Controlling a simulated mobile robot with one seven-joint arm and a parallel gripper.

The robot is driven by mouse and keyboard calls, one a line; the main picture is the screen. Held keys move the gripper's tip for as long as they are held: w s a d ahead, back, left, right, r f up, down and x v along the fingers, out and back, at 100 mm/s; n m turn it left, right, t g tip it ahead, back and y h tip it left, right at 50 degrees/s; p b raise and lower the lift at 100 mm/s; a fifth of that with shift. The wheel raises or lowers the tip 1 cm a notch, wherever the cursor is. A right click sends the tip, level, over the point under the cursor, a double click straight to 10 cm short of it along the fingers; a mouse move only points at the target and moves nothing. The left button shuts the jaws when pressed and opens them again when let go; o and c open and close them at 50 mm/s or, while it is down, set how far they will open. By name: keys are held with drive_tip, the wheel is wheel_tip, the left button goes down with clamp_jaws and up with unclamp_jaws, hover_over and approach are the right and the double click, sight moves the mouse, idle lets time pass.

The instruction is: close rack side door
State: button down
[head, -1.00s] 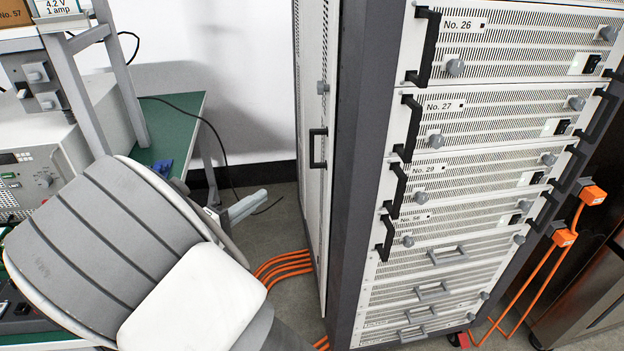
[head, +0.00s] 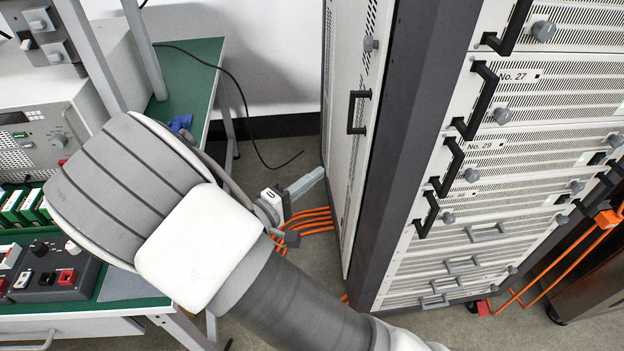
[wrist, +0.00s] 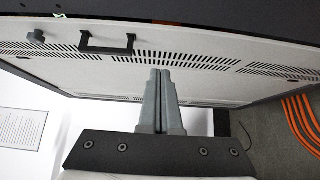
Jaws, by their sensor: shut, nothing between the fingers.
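The rack side door (head: 345,150) is a light grey panel with vent slots on the left side of the tall rack. It carries a black bar handle (head: 353,112) and a round grey knob (head: 371,45). I cannot tell exactly how far it stands from the rack frame. My gripper (head: 318,174) is shut and empty, low and to the left of the door in the head view. In the wrist view, my gripper (wrist: 160,72) points at the slotted door panel (wrist: 200,85), with the handle (wrist: 107,43) beyond and left of the fingertips. Contact cannot be made out.
The rack front (head: 560,100) has several numbered units with black handles. Orange cables (head: 312,222) lie on the floor beside the rack's base. A green-topped bench (head: 200,75) with instruments stands at the left. A grey floor strip lies between bench and rack.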

sight(363, 153)
drive_tip(key=w+d, duration=0.1)
drive_tip(key=d, duration=0.1)
drive_tip(key=w+d+b, duration=0.1)
drive_tip(key=w+d, duration=0.3)
drive_tip(key=d, duration=0.1)
drive_tip(key=shift+w+d+b, duration=0.1)
drive_tip(key=shift+b, duration=0.3)
drive_tip(key=shift+d, duration=0.4)
